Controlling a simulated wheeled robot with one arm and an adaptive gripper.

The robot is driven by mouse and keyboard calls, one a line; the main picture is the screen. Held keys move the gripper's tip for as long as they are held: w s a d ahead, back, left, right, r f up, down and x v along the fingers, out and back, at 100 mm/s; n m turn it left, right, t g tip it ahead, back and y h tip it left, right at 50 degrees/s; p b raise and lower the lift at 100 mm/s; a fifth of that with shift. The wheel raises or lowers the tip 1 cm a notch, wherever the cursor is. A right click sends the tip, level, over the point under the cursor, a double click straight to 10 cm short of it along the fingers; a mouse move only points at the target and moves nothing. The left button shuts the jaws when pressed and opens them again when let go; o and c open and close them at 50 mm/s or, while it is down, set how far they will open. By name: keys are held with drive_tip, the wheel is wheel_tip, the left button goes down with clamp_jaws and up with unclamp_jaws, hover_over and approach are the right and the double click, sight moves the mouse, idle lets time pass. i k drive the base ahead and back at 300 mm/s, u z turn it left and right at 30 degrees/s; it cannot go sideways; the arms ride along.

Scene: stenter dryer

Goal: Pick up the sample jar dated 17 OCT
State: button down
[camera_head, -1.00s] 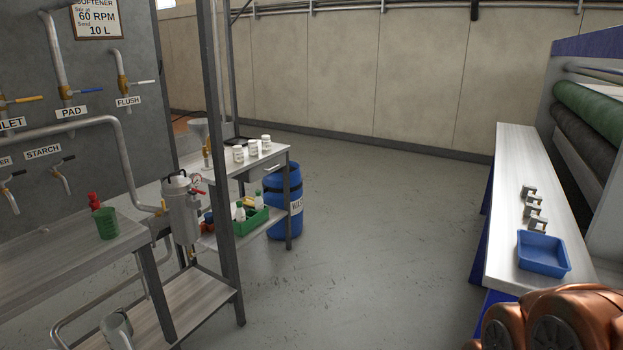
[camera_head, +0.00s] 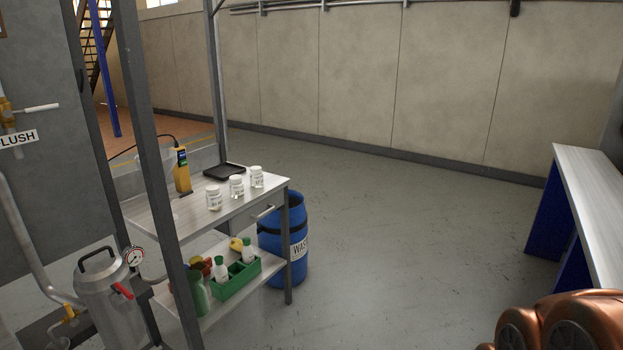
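Three white-lidded sample jars stand in a row near the front edge of a small side table: a left jar (camera_head: 214,198), a middle jar (camera_head: 237,187) and a right jar (camera_head: 257,177). Each has a pale label, but the print is too small to read, so I cannot tell which is dated 17 OCT. My gripper is not in view. Only a copper-coloured part of my arm shows at the lower right, well away from the jars.
The side table (camera_head: 165,212) also holds a yellow handheld meter (camera_head: 182,172) and a black tray (camera_head: 224,171). A green caddy (camera_head: 238,278) sits on its lower shelf. A blue drum (camera_head: 291,268) stands beside it. A metal post rises in front. The middle floor is clear.

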sight(256, 177)
drive_tip(key=i, duration=2.15)
drive_tip(key=z, duration=1.55)
drive_tip(key=i, duration=1.7)
drive_tip(key=u, duration=4.15)
